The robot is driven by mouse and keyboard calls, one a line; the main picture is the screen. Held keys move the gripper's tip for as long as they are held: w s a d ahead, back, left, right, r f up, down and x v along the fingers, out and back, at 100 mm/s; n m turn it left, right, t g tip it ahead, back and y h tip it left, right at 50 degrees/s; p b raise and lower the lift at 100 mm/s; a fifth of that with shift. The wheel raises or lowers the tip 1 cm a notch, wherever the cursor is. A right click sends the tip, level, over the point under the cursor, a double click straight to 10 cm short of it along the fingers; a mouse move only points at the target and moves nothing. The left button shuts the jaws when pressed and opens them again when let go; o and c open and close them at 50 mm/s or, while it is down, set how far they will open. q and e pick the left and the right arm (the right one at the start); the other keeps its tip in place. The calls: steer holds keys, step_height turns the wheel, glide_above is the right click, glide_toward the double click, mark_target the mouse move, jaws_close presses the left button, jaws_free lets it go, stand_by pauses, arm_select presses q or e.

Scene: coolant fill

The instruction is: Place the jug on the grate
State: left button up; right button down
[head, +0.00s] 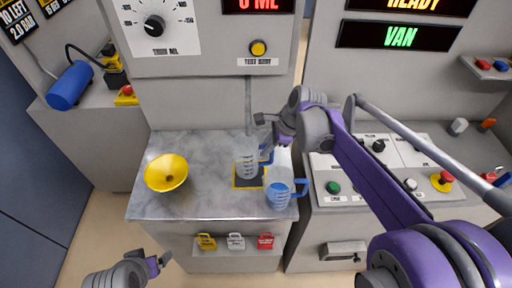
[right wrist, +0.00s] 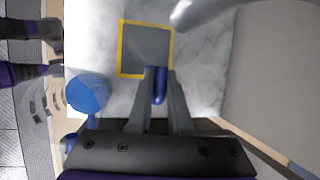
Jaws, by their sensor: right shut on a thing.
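A clear jug (head: 247,164) with a blue handle is upright over the yellow-edged dark grate (head: 249,186). It looks empty, and I cannot tell whether its base touches the grate. My right gripper (head: 268,146) is shut on its blue handle; the handle shows between the fingers in the right wrist view (right wrist: 159,88). There the grate (right wrist: 122,48) lies just beyond the fingertips, with the jug's faint round outline over it. A second jug (head: 280,194) with blue liquid stands just right of and nearer than the grate. My left gripper (head: 160,262) looks open and empty, in front of the counter.
A yellow funnel (head: 166,173) stands on the left of the marble counter (head: 205,150). A panel with a yellow button (head: 258,48) overhangs it, and a thin spout (head: 248,100) hangs above the grate. A button console (head: 350,190) is on the right.

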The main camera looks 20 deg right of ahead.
steer(key=shift+s+d+f+b, duration=0.15)
steer(key=shift+s+d+f, duration=0.15)
steer(key=shift+f, duration=0.3)
steer(key=shift+s+d+f+b, duration=0.15)
steer(key=shift+d+f, duration=0.2)
steer(key=shift+f, duration=0.25)
steer(key=shift+w+a, duration=0.1)
steer(key=shift+a, duration=0.15)
steer(key=shift+w+a+f, duration=0.1)
steer(key=shift+a, duration=0.05)
steer(key=c, duration=1.2)
jaws_free()
steer(key=o, duration=0.4)
steer(key=shift+c, duration=0.2)
steer(key=shift+r, duration=0.35)
steer(key=v, duration=1.1)
steer(key=shift+d+r+p, duration=0.25)
steer(key=shift+d+p, duration=0.05)
steer(key=shift+p, duration=0.1)
